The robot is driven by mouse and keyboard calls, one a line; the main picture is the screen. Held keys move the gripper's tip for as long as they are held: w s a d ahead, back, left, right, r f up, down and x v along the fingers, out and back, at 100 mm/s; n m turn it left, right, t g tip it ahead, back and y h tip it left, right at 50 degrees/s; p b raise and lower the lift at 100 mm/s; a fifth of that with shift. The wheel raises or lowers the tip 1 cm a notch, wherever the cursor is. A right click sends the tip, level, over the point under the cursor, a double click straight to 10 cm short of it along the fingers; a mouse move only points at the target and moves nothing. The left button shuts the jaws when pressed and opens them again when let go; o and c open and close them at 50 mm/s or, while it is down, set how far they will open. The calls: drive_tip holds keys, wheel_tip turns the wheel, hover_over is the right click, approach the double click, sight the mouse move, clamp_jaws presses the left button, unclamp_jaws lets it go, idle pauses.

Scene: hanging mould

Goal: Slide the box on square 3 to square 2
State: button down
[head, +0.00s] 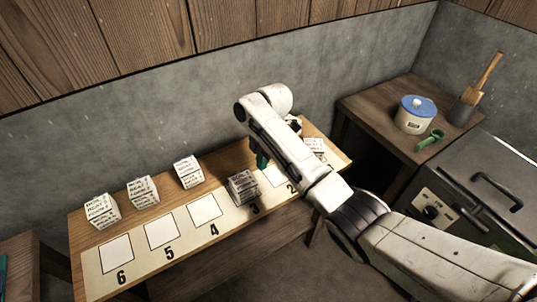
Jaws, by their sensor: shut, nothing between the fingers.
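The box on square 3 (243,187) is a small white printed carton with dark lettering, at the middle of the numbered strip in the head view. It covers most of its square, just above the printed 3. Square 2 (276,175) is a white patch to its right, partly hidden by my arm; the part that shows is bare. My gripper (262,161) shows only as a dark green tip below my wrist, behind and to the right of the box. It is shut and holds nothing. I cannot tell whether it touches the box.
Several similar cartons stand along the back of the wooden table (85,228); one carton (315,146) is at the right, beyond my arm. Squares 4, 5 and 6 are bare. A side table (365,105) holds a blue-lidded pot (415,115). A grey wall is behind.

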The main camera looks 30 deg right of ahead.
sight(243, 181)
drive_tip(key=a, duration=0.3)
drive_tip(key=a+p, duration=0.1)
drive_tip(key=a, duration=0.2)
drive_tip(key=shift+s+a+r+p, duration=0.1)
drive_tip(key=shift+s+a+p, duration=0.1)
drive_tip(key=shift+p, duration=0.1)
drive_tip(key=shift+a, duration=0.1)
drive_tip(key=shift+f, duration=0.9)
drive_tip(key=shift+s, duration=0.1)
